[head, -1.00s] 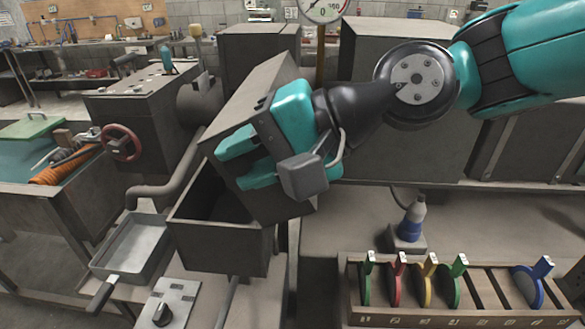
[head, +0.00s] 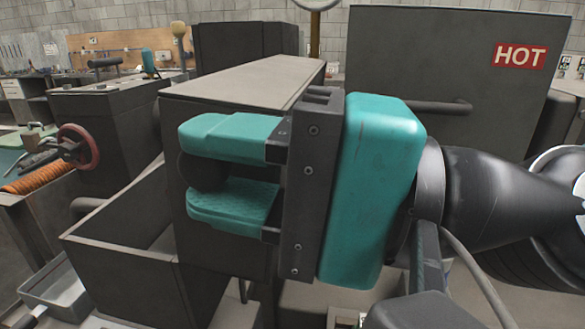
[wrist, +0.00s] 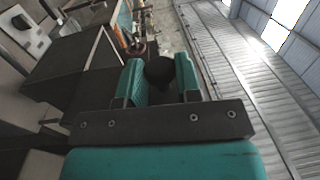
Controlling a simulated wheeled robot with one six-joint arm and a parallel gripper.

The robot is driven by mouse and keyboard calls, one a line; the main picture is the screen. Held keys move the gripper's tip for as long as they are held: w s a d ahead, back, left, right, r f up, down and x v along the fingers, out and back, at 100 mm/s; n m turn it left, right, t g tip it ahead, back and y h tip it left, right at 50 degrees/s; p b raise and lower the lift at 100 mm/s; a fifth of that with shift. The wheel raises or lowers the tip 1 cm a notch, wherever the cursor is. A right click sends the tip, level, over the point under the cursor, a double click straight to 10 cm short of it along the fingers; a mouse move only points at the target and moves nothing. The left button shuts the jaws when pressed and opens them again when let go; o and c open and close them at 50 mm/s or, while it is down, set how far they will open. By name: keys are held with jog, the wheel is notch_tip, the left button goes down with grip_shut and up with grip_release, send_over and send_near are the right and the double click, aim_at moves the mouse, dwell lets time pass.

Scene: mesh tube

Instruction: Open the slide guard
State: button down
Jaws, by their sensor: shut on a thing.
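The slide guard appears to be the dark grey box-shaped cover (head: 245,80) behind my gripper, next to an open-topped dark bin (head: 115,265). A round black knob (head: 203,172) sits between my teal fingers. My gripper (head: 192,170) is shut on this knob, with one finger above it and one below. In the wrist view, the knob (wrist: 158,70) shows between the two fingertips of my gripper (wrist: 160,66). My gripper hides much of the guard's near side, and I cannot see how the knob joins the guard.
A large dark cabinet with a red HOT sign (head: 521,56) stands behind my gripper on the right. A machine with a red handwheel (head: 78,147) is at the left. A metal tray (head: 48,290) lies low at the left. A bar handle (head: 430,106) sticks out behind my wrist.

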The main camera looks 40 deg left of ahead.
jog(key=shift+w+a+r, duration=0.1)
jog(key=shift+w+a, duration=0.05)
jog(key=c, duration=0.8)
grip_release()
jog(key=b+v, duration=0.1)
jog(key=v, duration=0.1)
jog(key=b+v, duration=0.1)
jog(key=f+b+v, duration=0.1)
jog(key=v, duration=0.1)
jog(key=shift+w+d+b, duration=0.1)
jog(key=shift+d+b, duration=0.15)
jog(key=shift+b, duration=0.1)
jog(key=d+b, duration=0.1)
jog(key=b, duration=0.4)
jog(key=shift+w+d+r+b, duration=0.3)
jog(key=shift+w+d+b, duration=0.05)
jog(key=shift+w, duration=0.05)
